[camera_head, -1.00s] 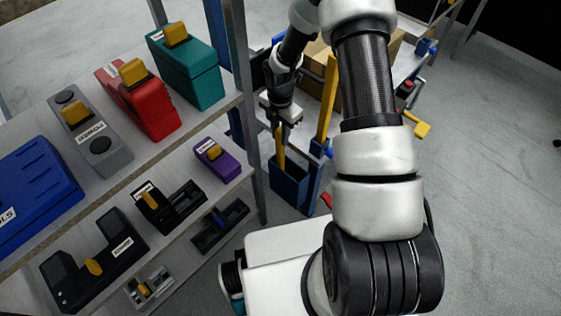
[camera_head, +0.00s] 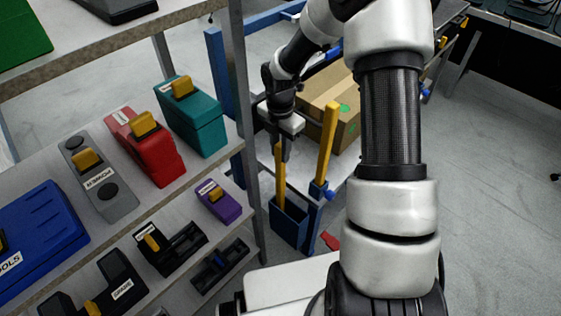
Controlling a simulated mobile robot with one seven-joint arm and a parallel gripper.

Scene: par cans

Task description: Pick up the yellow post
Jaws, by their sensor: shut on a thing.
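A yellow post (camera_head: 280,182) stands upright with its lower end inside a dark blue open-topped box (camera_head: 289,222). My gripper (camera_head: 282,150) points down over the post and is shut on its upper part. The jaws partly hide the top of the post, and the box hides its foot. A second, taller yellow post (camera_head: 327,140) stands apart to the right of my gripper, with a blue fitting at its base.
A grey shelf unit (camera_head: 243,120) with several cases and tools stands close on the left. A cardboard box (camera_head: 332,92) sits on a blue-framed cart (camera_head: 215,60) behind. Grey floor (camera_head: 490,200) is clear to the right.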

